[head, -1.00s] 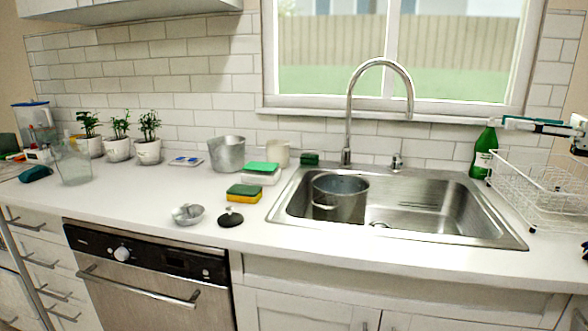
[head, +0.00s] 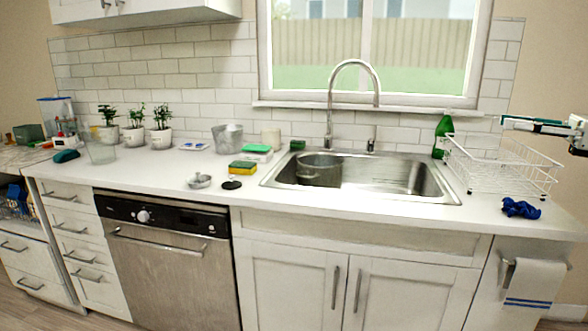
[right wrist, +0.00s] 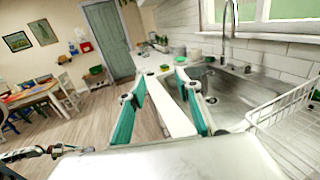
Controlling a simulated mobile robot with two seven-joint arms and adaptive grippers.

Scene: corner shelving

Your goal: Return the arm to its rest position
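My right gripper (head: 507,122) is at the right edge of the head view, in the air above and beyond the wire dish rack (head: 500,172). In the right wrist view its two teal fingers (right wrist: 160,84) are spread apart and hold nothing; the pale strip seen between them is the counter's edge. A dark jointed part at the lower left of the right wrist view (right wrist: 45,152) looks like my left arm's end; it is too small to tell open or shut. The left gripper does not show in the head view.
The steel sink (head: 400,180) holds a pot (head: 318,170) under a tall faucet (head: 330,110). A blue cloth (head: 520,208) lies at the counter's right front. The floor (right wrist: 95,105) beside the counter is open.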

